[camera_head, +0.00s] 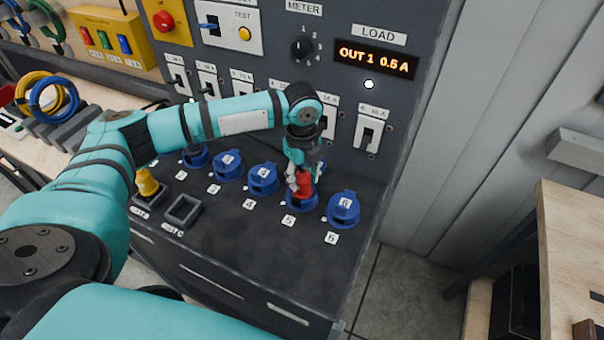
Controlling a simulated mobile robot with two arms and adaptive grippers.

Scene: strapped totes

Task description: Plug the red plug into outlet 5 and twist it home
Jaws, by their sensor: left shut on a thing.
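The red plug (304,185) stands at outlet 5 (302,203), a blue round socket with the label 5 in front of it. My left gripper (300,178) points down and is shut on the red plug. The plug's lower end meets the socket, but I cannot tell how deep it sits or how it is turned. The gripper and wrist hide part of the plug and the back of the outlet. My right gripper does not show.
Outlet 6 (343,207) is close on the right and outlet 4 (263,179) on the left, both with blue lids. Breaker switches (369,132) line the upright panel behind. A display (374,58) reads OUT 1 0.5 A. A yellow plug (147,183) stands at the left.

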